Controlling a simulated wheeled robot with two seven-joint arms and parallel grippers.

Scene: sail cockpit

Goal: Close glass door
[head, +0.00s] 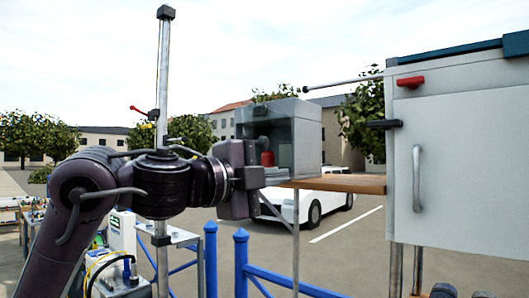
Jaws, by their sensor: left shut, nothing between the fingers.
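A grey box with a glass front (283,134) stands on a wooden shelf (345,184) in the middle of the head view. A red object (267,158) shows through the glass. The glass door appears to lie at or close to the box's front; I cannot tell whether a gap is left. My left gripper (276,176) is shut and empty, at the lower left of the glass. It overlaps the box's lower left corner in the picture, and I cannot tell whether it touches the door. My right gripper is not in view.
A large white cabinet (470,165) with a vertical handle (417,178) stands at the right. A metal pole (163,70) rises behind my left arm. Blue railings (290,284) run along the bottom. A white car (325,206) is parked behind the shelf.

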